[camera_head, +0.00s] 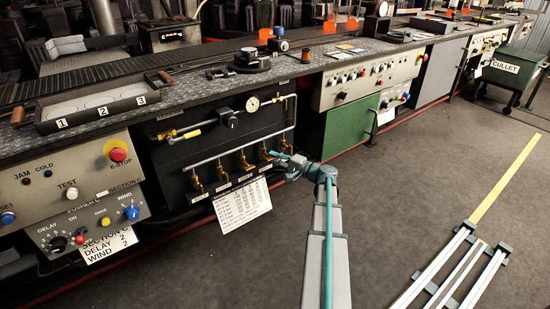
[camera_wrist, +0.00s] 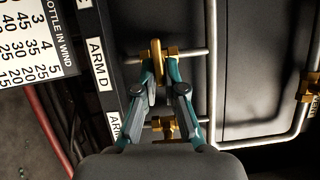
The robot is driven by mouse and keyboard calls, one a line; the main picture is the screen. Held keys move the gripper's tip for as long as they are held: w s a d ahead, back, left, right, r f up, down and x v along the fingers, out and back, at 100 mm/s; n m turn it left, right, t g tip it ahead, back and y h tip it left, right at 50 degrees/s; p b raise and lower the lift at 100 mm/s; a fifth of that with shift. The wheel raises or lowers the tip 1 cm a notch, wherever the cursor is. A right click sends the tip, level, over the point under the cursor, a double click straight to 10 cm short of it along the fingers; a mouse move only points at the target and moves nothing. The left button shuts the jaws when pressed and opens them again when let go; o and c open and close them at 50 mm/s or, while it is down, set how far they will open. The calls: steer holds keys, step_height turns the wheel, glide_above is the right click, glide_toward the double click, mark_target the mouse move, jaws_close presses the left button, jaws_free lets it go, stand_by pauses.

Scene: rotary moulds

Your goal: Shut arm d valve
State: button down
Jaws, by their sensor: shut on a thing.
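The arm d valve (camera_wrist: 156,53) is a brass valve on a thin metal branch pipe, level with the "ARM D" label (camera_wrist: 98,63) in the wrist view. My gripper (camera_wrist: 159,72) is shut on its upright-standing brass handle, with one teal finger on each side. In the head view my gripper (camera_head: 277,156) reaches the right part of the valve row on the black panel. It partly covers the valve there. Whether the handle lies along or across its pipe is hard to tell.
A neighbouring brass valve (camera_wrist: 167,126) sits close below my fingers in the wrist view. Other brass valves (camera_head: 222,172) stand to the left in the head view, under a pressure gauge (camera_head: 252,104). A white chart (camera_head: 242,204) hangs below. The floor at right is open around white rails (camera_head: 440,285).

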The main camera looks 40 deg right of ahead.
steer(key=c, duration=1.3)
jaws_free()
steer(key=shift+s, duration=0.1)
steer(key=v, duration=1.1)
steer(key=shift+s+d, duration=0.2)
steer(key=shift+s, duration=0.15)
